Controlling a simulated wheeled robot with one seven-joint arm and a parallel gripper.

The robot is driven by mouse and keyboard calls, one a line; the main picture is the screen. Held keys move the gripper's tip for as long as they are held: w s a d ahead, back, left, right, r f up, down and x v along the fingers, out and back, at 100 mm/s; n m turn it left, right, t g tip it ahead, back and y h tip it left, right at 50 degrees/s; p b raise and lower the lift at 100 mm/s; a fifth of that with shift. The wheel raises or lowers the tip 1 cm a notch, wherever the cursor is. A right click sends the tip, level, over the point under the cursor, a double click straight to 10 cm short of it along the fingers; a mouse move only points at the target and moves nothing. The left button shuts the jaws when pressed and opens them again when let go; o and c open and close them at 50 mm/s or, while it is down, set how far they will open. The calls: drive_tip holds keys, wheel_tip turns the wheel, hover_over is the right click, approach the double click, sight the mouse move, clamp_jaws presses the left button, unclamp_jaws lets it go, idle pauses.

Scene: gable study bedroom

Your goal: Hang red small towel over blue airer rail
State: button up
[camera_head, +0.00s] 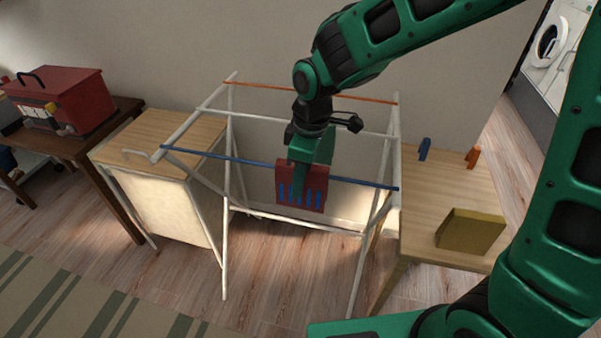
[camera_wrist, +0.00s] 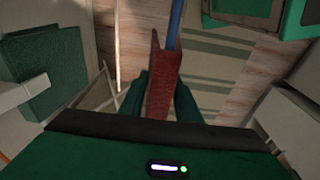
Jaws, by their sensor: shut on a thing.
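The red small towel (camera_head: 315,190), with blue marks along its lower part, is at the blue airer rail (camera_head: 230,158) in the head view. My gripper (camera_head: 300,188) points down at the towel and is shut on it, with a green finger in front of its near face. In the wrist view the towel (camera_wrist: 164,85) stands between my green fingers (camera_wrist: 160,92). The blue rail (camera_wrist: 175,25) runs up to the towel's far end there. The towel appears to straddle the rail, with its cloth on the near side hanging below it. My gripper hides part of the towel.
The white airer frame (camera_head: 227,250) also carries an orange rail (camera_head: 365,98) at the back. A wooden table (camera_head: 455,190) on the right holds a yellow block (camera_head: 470,231) and two pegs. A cabinet (camera_head: 160,205) and a red toolbox (camera_head: 70,100) are left.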

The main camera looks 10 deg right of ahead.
drive_tip(key=shift+f, duration=0.1)
drive_tip(key=o, duration=1.2)
drive_tip(key=shift+c, duration=0.2)
drive_tip(key=r, duration=0.7)
drive_tip(key=d+r, duration=0.1)
drive_tip(key=r, duration=0.2)
drive_tip(key=shift+s+d+r, duration=0.1)
drive_tip(key=shift+s+r, duration=0.05)
drive_tip(key=shift+r, duration=0.2)
